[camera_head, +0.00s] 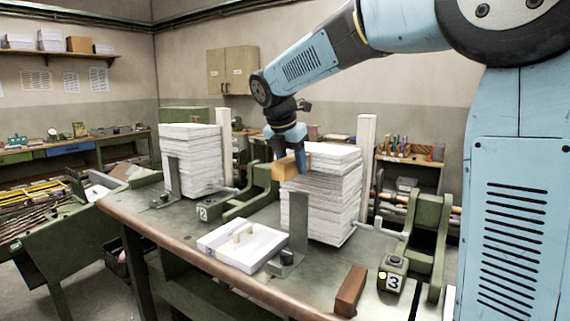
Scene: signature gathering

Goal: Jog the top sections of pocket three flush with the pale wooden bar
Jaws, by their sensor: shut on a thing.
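My gripper (287,146) is shut on a pale wooden bar (285,169). The bar is at the upper left side of the paper stack (322,200) near the label 3 (393,283). The top sections (333,158) of this stack look uneven, with some edges offset from those below. The bar appears close to the stack's upper edge, but I cannot tell whether it touches. A grey upright plate (298,222) stands in front of the stack, and a pale post (367,160) stands behind it on the right.
Another tall stack (190,160) stands at the left near the label 2 (202,214). A reddish-brown block (350,291) lies at the front right. Green brackets (428,240) flank the stack.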

